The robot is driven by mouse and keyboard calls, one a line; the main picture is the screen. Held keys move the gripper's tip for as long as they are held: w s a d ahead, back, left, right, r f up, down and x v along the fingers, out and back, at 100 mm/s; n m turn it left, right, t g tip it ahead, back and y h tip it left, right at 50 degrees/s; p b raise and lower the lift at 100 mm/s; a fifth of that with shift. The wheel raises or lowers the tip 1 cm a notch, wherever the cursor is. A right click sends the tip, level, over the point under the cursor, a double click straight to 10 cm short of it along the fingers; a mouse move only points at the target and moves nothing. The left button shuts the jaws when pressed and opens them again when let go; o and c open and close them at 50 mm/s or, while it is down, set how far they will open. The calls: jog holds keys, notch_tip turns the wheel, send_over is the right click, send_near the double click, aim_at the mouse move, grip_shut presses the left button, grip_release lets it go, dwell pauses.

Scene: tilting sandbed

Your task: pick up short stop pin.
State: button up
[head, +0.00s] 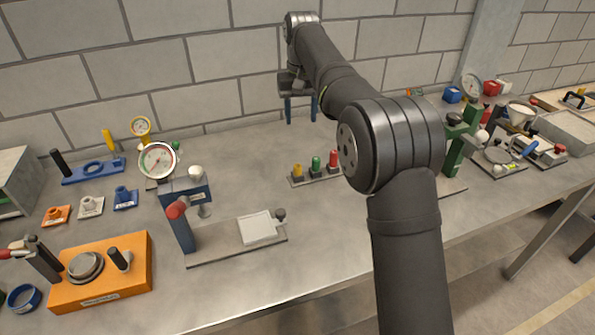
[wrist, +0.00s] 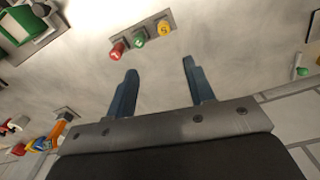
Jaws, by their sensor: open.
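A small rack (head: 309,181) holds three upright pins: yellow (head: 298,171), green (head: 316,163) and red (head: 333,159). In the wrist view the rack shows at the top, with the yellow pin (wrist: 164,27), green pin (wrist: 138,42) and red pin (wrist: 117,51). Each carries a small mark; the yellow one's looks like an S. I cannot tell their lengths surely. My gripper (head: 300,112) hangs near the back wall, behind the rack. Its two blue fingers (wrist: 160,67) are wide apart and empty, clear of the pins.
A blue-post fixture with a flat base (head: 220,255) stands front left of the rack. A green stand (head: 459,145) stands to its right, partly behind my arm. An orange block (head: 125,281) sits at front left. The bench between rack and wall looks clear.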

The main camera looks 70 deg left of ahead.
send_over(298, 166)
jog(key=f, duration=1.1)
jog(key=shift+w+f, duration=0.35)
jog(key=shift+s+f, duration=0.2)
jog(key=shift+f, duration=1.2)
jog(key=shift+s+f, duration=0.15)
jog(key=shift+f, duration=1.2)
grip_shut()
